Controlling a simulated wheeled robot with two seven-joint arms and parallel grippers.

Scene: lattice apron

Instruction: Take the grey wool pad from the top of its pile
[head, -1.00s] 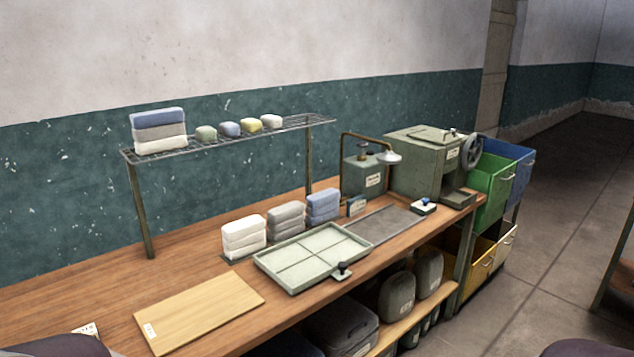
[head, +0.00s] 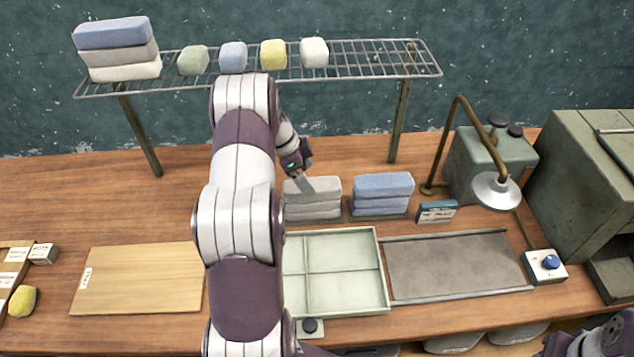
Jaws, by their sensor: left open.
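The grey wool pads (head: 318,207) stand in a pile on the bench, in the middle of the head view. The top pad lies flat. My left gripper (head: 304,184) is open at the back left edge of this top pad. One pale finger overlaps the pad in the picture; I cannot tell whether it touches. My left arm hides the place left of the pile, where the white pile stood in the earlier view. My right gripper is out of view.
A blue pile (head: 382,196) stands close on the right. A divided tray (head: 383,290) lies in front. Behind is a wire shelf (head: 365,62) with stacked pads and small blocks. A lamp (head: 496,190) stands right, beside a flat grey plate (head: 455,265). A wooden board (head: 140,280) lies left.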

